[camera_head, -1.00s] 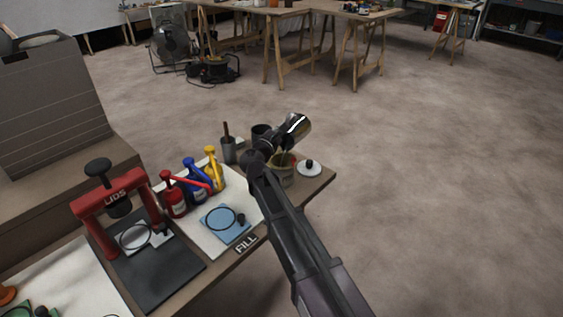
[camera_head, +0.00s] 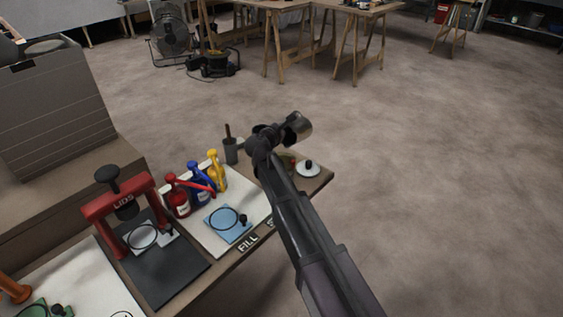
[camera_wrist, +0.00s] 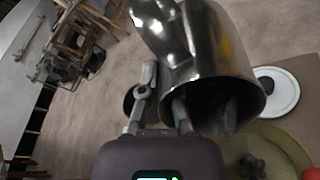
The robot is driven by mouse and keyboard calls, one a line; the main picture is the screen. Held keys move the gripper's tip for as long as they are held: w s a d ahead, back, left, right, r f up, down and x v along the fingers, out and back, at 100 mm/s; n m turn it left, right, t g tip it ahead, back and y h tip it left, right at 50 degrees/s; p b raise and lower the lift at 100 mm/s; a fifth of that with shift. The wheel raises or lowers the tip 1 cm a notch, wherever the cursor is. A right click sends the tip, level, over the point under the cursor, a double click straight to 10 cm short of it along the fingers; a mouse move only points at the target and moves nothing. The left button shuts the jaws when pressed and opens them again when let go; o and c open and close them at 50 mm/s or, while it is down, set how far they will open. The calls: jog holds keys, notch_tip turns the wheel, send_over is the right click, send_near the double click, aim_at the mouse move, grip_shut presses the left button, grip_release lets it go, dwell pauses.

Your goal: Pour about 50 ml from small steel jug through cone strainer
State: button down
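The small steel jug (camera_head: 297,126) is at the end of my arm, above the right end of the bench. In the wrist view the shiny jug (camera_wrist: 208,45) is tilted, its dark rim toward the camera. My gripper (camera_wrist: 163,108) has its fingers at the jug; the exact contact is partly hidden. A pale yellow-olive round piece (camera_wrist: 262,138) lies below right of the jug in the wrist view, perhaps the cone strainer or its vessel; I cannot tell. My arm hides most of that spot in the head view. No liquid stream shows.
A white lid (camera_head: 308,168) with a dark knob lies at the bench's right end. A grey cup (camera_head: 230,150) with a stick stands left of my arm. Red (camera_head: 178,197), blue (camera_head: 200,182) and yellow (camera_head: 216,171) bottles and a red press (camera_head: 117,205) stand further left.

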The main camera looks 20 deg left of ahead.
aim_at(292, 132)
jog(key=shift+w, duration=0.2)
